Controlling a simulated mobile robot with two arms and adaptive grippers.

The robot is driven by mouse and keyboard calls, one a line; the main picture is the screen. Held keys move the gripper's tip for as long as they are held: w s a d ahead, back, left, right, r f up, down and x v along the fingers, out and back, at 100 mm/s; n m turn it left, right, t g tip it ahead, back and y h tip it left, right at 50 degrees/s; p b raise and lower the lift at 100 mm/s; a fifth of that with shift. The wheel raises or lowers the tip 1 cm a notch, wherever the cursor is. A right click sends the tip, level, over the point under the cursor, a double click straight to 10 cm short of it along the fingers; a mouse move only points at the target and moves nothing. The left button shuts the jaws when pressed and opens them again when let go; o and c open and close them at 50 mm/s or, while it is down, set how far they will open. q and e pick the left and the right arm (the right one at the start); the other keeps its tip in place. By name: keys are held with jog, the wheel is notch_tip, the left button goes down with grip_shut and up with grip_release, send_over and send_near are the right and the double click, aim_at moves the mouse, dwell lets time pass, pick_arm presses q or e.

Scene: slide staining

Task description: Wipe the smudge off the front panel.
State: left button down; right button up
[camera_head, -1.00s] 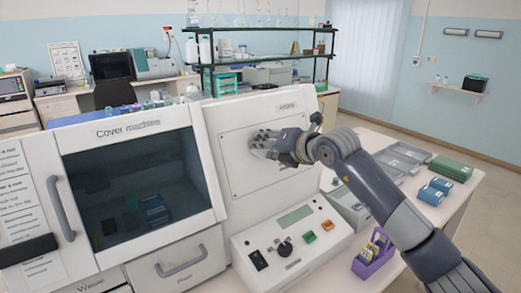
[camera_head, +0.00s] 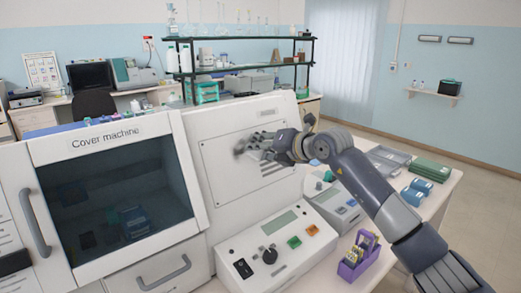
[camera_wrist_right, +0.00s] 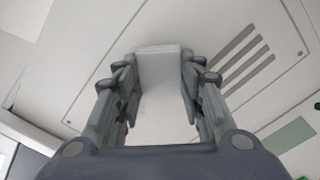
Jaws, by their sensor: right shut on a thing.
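The front panel (camera_head: 222,160) is a pale, screwed-on plate on the sloped white face of the machine, right of the dark window. My right gripper (camera_head: 250,146) is at its upper middle, fingers pointing at the plate. In the right wrist view, my right gripper (camera_wrist_right: 160,95) is shut on a white, block-like thing (camera_wrist_right: 158,66) held between its fingers, close over the panel (camera_wrist_right: 110,60). I cannot tell if it touches. A dark grey patch (camera_head: 238,147) shows at the fingertips; I cannot tell smudge from finger. My left gripper is not in view.
Below the panel is a control box with a black knob (camera_head: 270,256) and green and orange buttons. A purple rack (camera_head: 358,262) stands at the bench front, under my right arm. Blue boxes (camera_head: 415,192) and green trays (camera_head: 432,168) lie at the right.

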aim_at(232, 154)
jog(key=shift+s+a+f+b, duration=0.15)
jog(key=shift+s+a+b, duration=0.4)
jog(key=shift+a, duration=0.4)
jog(key=shift+s+a, duration=0.55)
jog(key=shift+a, duration=0.05)
jog(key=shift+s+a+b, duration=0.45)
jog(key=shift+a+b, duration=0.1)
jog(key=shift+a, duration=0.05)
jog(key=shift+s+a+b, duration=0.55)
jog(key=shift+s+a, duration=0.15)
jog(key=shift+a, duration=0.3)
jog(key=shift+r, duration=0.25)
jog(key=shift+w+d, duration=0.35)
jog(key=shift+d, duration=0.2)
jog(key=w+d, duration=0.4)
jog(key=d, duration=0.1)
jog(key=shift+d, duration=0.1)
jog(key=shift+s+a+f+b, duration=0.1)
jog(key=shift+s+a+b, duration=0.6)
jog(key=shift+a, duration=0.25)
jog(key=shift+s+a+b, duration=0.3)
jog(key=shift+s+a, duration=0.2)
jog(key=shift+a, duration=0.15)
jog(key=shift+s+a+b, duration=0.35)
jog(key=shift+a+b, duration=0.1)
jog(key=shift+a, duration=0.05)
jog(key=shift+s+a+b, duration=0.6)
jog(key=shift+s+a, duration=0.15)
jog(key=shift+a, duration=0.3)
